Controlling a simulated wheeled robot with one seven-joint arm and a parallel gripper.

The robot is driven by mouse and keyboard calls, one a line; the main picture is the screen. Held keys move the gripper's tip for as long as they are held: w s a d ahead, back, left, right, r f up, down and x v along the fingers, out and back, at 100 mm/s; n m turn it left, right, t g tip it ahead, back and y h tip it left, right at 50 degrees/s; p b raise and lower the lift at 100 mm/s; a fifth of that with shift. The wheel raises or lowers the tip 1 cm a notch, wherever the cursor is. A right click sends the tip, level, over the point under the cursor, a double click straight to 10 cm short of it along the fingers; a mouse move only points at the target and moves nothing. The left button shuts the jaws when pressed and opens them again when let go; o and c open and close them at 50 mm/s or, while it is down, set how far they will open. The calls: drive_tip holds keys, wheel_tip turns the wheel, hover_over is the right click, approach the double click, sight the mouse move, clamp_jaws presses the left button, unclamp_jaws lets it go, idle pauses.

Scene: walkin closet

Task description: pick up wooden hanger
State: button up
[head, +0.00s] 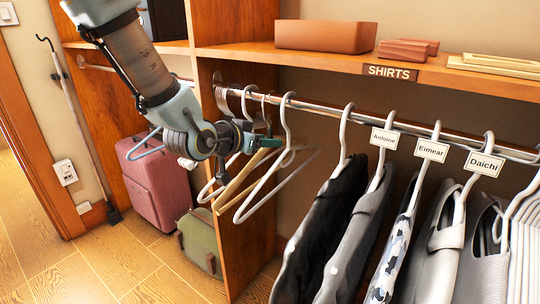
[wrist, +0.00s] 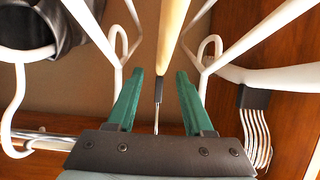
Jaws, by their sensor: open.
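The wooden hanger (head: 238,181) hangs from the metal rail among bare white hangers, at the left end of the shirts section. In the wrist view its pale wooden neck (wrist: 171,38) and thin metal hook lie between my green fingers. My gripper (head: 264,143) is at the hanger's upper part, just below the rail. In the wrist view my gripper (wrist: 160,76) is open, with one finger on each side of the hanger and a visible gap to both. My gripper partly hides the hanger's top in the head view.
A white hanger (head: 286,112) hangs close on the right, with others close behind. Dark and grey garments (head: 330,215) hang further right, some with name tags. A wooden divider (head: 250,235) stands behind; a green bag (head: 199,240) and pink suitcase (head: 158,185) are below left.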

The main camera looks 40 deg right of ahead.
drive_tip(key=shift+x, duration=1.15)
clamp_jaws()
idle(0.5)
